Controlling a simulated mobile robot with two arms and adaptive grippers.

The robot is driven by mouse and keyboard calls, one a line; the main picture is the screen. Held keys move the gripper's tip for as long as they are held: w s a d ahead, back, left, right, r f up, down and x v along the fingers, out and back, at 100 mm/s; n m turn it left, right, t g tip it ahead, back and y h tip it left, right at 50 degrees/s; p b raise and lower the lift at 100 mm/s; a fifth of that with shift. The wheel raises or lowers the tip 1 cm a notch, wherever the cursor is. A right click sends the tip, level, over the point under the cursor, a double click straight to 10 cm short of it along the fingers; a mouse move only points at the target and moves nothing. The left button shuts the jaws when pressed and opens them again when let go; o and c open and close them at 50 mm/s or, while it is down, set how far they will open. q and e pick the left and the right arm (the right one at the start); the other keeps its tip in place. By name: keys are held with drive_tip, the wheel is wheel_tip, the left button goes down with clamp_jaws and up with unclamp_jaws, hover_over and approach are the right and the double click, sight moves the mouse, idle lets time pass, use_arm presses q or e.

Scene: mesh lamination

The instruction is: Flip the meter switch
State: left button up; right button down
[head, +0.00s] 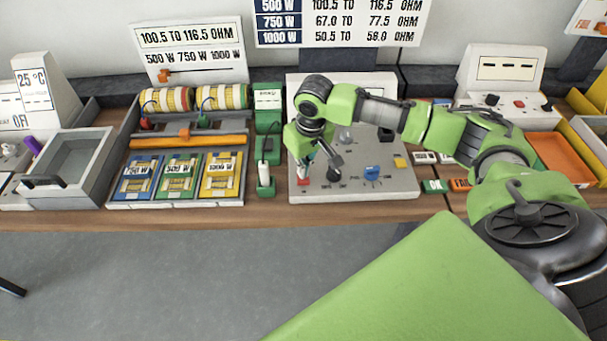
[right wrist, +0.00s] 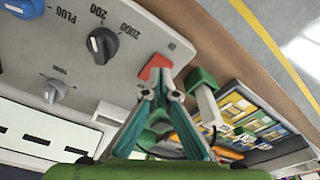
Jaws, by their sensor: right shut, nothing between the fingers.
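The meter (head: 350,195) is a light grey sloped panel in the middle of the bench in the head view. It carries a blue knob (head: 372,172), a black knob (head: 334,174) and a red switch (head: 303,182) at its front left corner. My right gripper (head: 306,173) points down at that corner, shut and empty. In the right wrist view its fingertips (right wrist: 161,88) meet right at the edge of the red switch (right wrist: 155,67) and partly cover it. I cannot tell whether they touch it or which way it is set. My left gripper is not in view.
Left of the meter stand a green holder (head: 267,140) with a white-handled probe (head: 265,178), a rack of colored cards (head: 180,178) and a grey bin (head: 75,165). An orange tray (head: 560,155) lies at right. Labels (head: 460,185) lie beside the meter's right side.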

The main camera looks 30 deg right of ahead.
sight(304, 180)
drive_tip(key=shift+f, duration=1.05)
idle(0.9)
drive_tip(key=shift+r, duration=0.1)
wheel_tip(304, 180, up, 7)
drive_tip(key=p, duration=0.8)
drive_tip(key=shift+p, duration=0.3)
